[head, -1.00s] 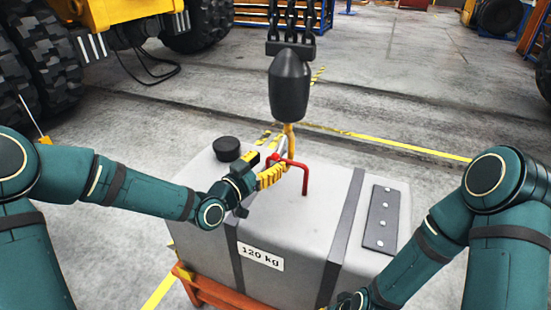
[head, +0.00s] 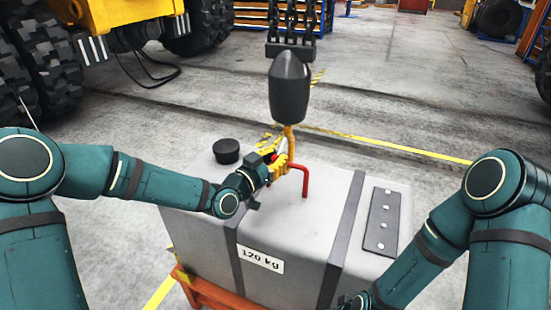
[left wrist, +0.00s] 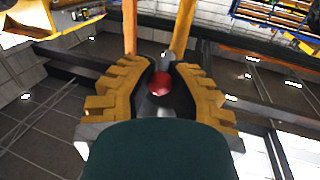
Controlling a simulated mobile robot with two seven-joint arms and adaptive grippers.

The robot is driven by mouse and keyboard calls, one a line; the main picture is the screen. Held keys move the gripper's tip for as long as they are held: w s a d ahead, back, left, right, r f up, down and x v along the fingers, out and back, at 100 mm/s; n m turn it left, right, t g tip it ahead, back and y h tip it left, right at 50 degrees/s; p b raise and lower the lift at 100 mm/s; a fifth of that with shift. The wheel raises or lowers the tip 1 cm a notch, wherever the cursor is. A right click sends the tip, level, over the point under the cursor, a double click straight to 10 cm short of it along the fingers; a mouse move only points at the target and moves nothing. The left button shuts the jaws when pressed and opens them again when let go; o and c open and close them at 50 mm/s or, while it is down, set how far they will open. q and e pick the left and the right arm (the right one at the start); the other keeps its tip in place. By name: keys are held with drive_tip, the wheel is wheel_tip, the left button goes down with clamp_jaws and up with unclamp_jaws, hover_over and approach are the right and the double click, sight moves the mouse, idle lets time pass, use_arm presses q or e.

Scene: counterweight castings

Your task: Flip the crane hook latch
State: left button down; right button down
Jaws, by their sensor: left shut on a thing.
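The crane hook (head: 290,137) is orange-yellow and hangs below a dark bell-shaped block (head: 290,88) over the casting. My left gripper (head: 278,163) is at the left side of the hook, its yellow fingers shut on the latch. The latch's red end (left wrist: 160,83) shows between the padded fingers (left wrist: 160,92) in the left wrist view, with grey metal below it. In the head view the fingers cover most of the latch, so its exact angle is hard to tell.
The grey casting (head: 290,220), marked 120 kg, sits on an orange stand (head: 205,290). A red bent bar (head: 306,180) rises from its top close to my left gripper. A black knob (head: 226,151) stands at left. The right of its top is clear except a bolted plate (head: 382,218).

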use_arm(q)
drive_tip(key=shift+s+r+g+p, duration=0.1)
drive_tip(key=shift+r+g+p, duration=0.45)
drive_tip(key=shift+p, duration=0.35)
wheel_tip(320, 180, up, 3)
drive_tip(key=n+g+y+p, duration=0.1)
drive_tip(key=g+y+p, duration=0.1)
drive_tip(key=p, duration=0.4)
drive_tip(key=shift+f+g, duration=0.15)
drive_tip(key=shift+g, duration=0.4)
drive_tip(key=shift+w+r+g+y+p, duration=0.2)
drive_tip(key=shift+r+g+y+p, duration=0.25)
drive_tip(key=shift+g+p, duration=0.55)
drive_tip(key=shift+f, duration=0.1)
drive_tip(key=c, duration=0.8)
unclamp_jaws()
drive_tip(key=shift+c, duration=0.2)
